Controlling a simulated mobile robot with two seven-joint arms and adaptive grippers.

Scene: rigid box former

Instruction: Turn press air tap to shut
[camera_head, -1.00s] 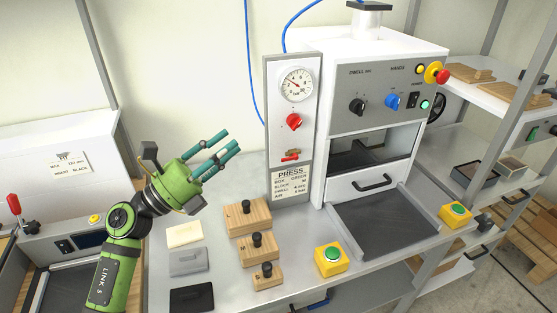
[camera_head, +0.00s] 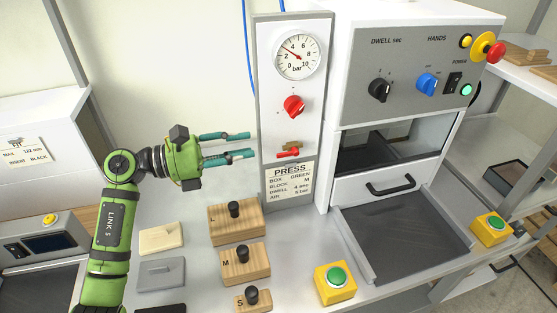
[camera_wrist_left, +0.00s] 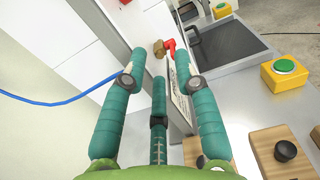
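The press air tap (camera_head: 288,153) has a brass body and a short red lever. It sits low on the white press panel (camera_head: 268,110), just above the press card. The lever lies roughly level across the panel. In the left wrist view the tap's brass body (camera_wrist_left: 158,49) and red lever (camera_wrist_left: 169,48) show just beyond the fingertips. My left gripper (camera_head: 249,144) is open and empty, with its teal fingers pointing right toward the tap. It appears close to the panel's left edge, apart from the tap. My right gripper is out of view.
Above the tap are a red knob (camera_head: 294,106) and a pressure gauge (camera_head: 297,57). Below stand wooden blocks with black knobs (camera_head: 236,222) and a yellow box with a green button (camera_head: 335,283). A blue hose (camera_wrist_left: 60,98) runs left of the panel.

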